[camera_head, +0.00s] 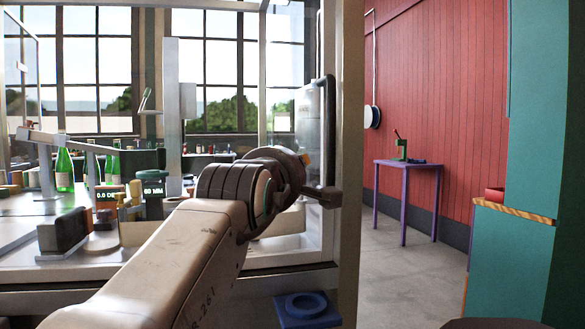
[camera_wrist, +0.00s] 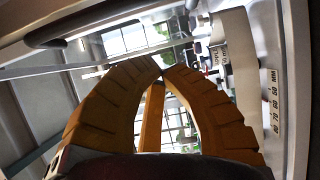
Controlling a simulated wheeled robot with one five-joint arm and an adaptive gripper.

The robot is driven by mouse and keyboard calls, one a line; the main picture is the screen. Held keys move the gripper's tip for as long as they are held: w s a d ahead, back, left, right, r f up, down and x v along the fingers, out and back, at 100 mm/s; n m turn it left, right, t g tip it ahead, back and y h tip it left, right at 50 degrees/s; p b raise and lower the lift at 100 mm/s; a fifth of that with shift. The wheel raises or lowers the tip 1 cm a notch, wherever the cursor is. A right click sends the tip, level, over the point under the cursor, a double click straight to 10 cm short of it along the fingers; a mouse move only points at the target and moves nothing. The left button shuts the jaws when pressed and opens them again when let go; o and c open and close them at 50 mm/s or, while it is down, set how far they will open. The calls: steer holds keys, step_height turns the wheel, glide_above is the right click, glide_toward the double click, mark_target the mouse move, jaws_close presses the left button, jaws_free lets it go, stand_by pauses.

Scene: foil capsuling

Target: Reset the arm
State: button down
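My arm reaches up from the bottom of the head view to the machine's frame, its dark wrist in front of the right-hand post. My gripper (camera_wrist: 163,70) shows in the wrist view as two curved orange-brown fingers, their tips meeting. Nothing is visibly held at the tips. An orange bar (camera_wrist: 152,118) shows in the gap between the fingers; I cannot tell whether it belongs to the gripper. In the head view the fingers are mostly hidden by the wrist.
A glazed machine enclosure with a pale post (camera_head: 349,130) stands close to my wrist. Green bottles (camera_head: 64,170) and blocks stand on its bench at left. A blue ring-shaped holder (camera_head: 306,307) sits low in front. Open floor (camera_head: 400,275) lies right, before a purple table (camera_head: 407,166).

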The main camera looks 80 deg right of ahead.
steer(key=shift+w+a, duration=0.1)
steer(key=shift+a, duration=2.85)
steer(key=w+a+f+t+y, duration=0.2)
steer(key=w+f+t+y, duration=0.35)
steer(key=w+f, duration=0.9)
steer(key=w+a+f+t+y, duration=0.3)
steer(key=w+a+f+y, duration=0.2)
steer(key=w+a+f, duration=0.4)
steer(key=w+a+f+g+y, duration=0.25)
steer(key=a+f+y, duration=0.25)
steer(key=a+f, duration=0.9)
steer(key=s+a+f+g+y, duration=0.2)
steer(key=s+a+f, duration=0.4)
steer(key=a, duration=0.5)
steer(key=shift+s+f+n+g, duration=0.2)
steer(key=shift+f+n+g, duration=0.1)
steer(key=shift+f, duration=0.55)
